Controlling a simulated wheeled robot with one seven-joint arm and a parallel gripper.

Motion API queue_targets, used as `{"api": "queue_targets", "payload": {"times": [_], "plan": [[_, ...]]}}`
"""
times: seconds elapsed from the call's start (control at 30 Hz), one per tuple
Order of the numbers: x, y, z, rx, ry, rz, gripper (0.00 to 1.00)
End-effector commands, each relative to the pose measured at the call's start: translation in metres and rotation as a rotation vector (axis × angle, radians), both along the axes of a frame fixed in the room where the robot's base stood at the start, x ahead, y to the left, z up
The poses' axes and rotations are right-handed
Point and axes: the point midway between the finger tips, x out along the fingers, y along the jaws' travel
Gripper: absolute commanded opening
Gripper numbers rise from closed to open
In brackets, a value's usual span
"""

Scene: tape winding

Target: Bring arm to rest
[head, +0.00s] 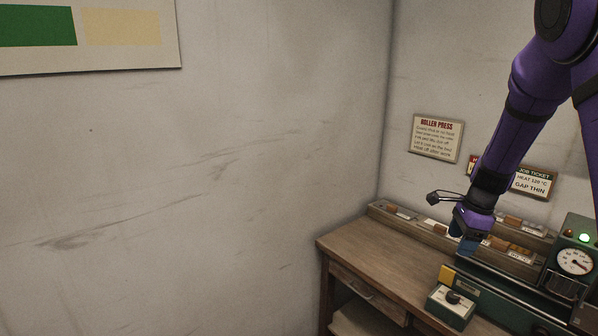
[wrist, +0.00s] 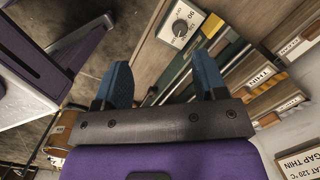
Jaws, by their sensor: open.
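My purple arm (head: 510,130) reaches down from the upper right in the head view. My gripper (head: 465,240) hangs above the back of the wooden bench (head: 370,243), in front of the wooden rack (head: 415,222). In the wrist view its two blue fingers (wrist: 160,82) are spread apart, with nothing between them. The gripper is open and empty, and it appears clear of the bench top.
A green box with a dial knob (head: 452,300) and a green machine with a round gauge and lit green lamp (head: 574,262) stand on the bench. The roller press sign (head: 436,138) and job ticket (head: 532,182) hang behind. The bench's left end is clear.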

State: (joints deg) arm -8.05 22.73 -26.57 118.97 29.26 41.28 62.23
Motion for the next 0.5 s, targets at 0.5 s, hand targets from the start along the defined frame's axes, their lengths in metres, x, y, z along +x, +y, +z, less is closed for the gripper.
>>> {"api": "queue_targets", "payload": {"times": [0.5], "plan": [[-0.102,0.057,0.132,-0.040,-0.234,0.671,0.65]]}}
